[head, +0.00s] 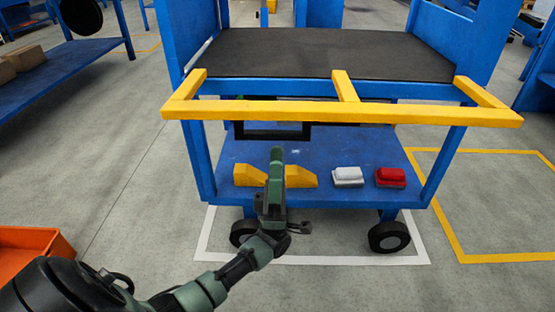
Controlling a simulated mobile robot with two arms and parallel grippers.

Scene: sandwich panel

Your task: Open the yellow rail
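The yellow rail (340,112) runs level across the front of a blue cart (205,165). Three short yellow arms join it to the cart, at the left, near the middle and at the right. My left gripper (277,153) points up, in front of the cart's lower shelf. In the picture its tip lies below the rail, left of the rail's middle, with a visible gap between them. I see it nearly edge-on, so its finger opening cannot be made out. My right gripper is not in view.
The cart has a black top (320,52) and black wheels (389,237). Yellow wedges (248,175), a white block (348,176) and a red block (390,177) sit on its lower shelf. An orange bin (35,245) stands at lower left. Open floor lies left of the cart.

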